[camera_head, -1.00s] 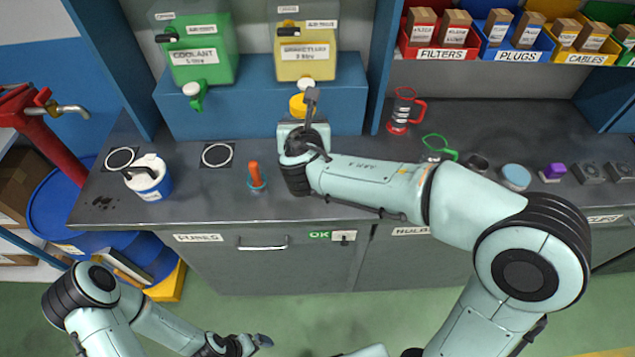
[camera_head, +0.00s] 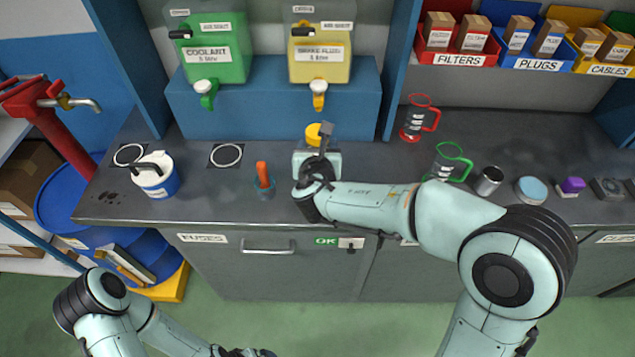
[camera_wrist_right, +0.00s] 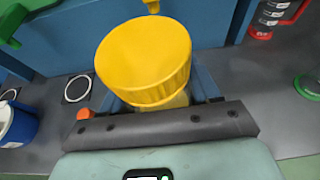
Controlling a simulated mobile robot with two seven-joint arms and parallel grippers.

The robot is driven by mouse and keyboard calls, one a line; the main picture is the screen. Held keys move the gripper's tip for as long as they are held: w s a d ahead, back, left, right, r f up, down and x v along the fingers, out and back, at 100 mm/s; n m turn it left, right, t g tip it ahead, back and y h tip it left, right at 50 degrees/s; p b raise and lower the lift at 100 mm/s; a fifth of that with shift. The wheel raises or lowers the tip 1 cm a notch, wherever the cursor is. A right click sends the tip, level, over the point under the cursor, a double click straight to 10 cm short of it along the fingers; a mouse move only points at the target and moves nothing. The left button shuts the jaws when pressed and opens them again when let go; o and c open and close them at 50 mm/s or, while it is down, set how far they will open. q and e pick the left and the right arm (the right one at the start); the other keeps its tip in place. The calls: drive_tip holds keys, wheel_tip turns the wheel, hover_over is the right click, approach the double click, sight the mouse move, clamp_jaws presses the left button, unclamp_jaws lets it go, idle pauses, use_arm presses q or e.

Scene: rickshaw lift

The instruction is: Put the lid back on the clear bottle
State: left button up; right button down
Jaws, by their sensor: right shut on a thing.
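A yellow lid-like piece (camera_wrist_right: 145,60), wide on top with a ribbed lower band, is held at my right gripper (camera_wrist_right: 160,105). A paler yellow part shows just below it; I cannot tell whether that is a bottle. In the head view the yellow piece (camera_head: 318,133) shows just behind my right gripper (camera_head: 317,160), over the counter in front of the brake fluid tank. My right gripper is shut on it. I cannot make out the clear bottle for certain. My left gripper (camera_head: 240,352) is low at the bottom edge, partly cut off, away from the counter.
A coolant tank (camera_head: 213,50) and a brake fluid tank (camera_head: 320,45) stand on a blue shelf (camera_head: 265,105). A blue-white tub (camera_head: 156,178), an orange-handled item (camera_head: 263,180), a red jug (camera_head: 418,118) and a green jug (camera_head: 450,162) stand on the counter (camera_head: 215,200).

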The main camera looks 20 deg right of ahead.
use_arm(q)
drive_tip(key=shift+s+f+b, duration=0.45)
drive_tip(key=shift+s+f, duration=0.15)
drive_tip(key=shift+f, duration=0.3)
use_arm(e)
wheel_tip(320, 180, down, 7)
drive_tip(key=shift+w+r, duration=0.1)
drive_tip(key=shift+r, duration=0.1)
use_arm(q)
drive_tip(key=shift+s+f+b, duration=0.3)
drive_tip(key=shift+f+b, duration=0.1)
drive_tip(key=shift+f, duration=0.05)
use_arm(e)
drive_tip(key=shift+f, duration=2.15)
drive_tip(key=shift+f, duration=0.15)
use_arm(q)
drive_tip(key=shift+s+f, duration=0.1)
drive_tip(key=shift+f, duration=0.1)
use_arm(e)
drive_tip(key=shift+c, duration=1.2)
unclamp_jaws()
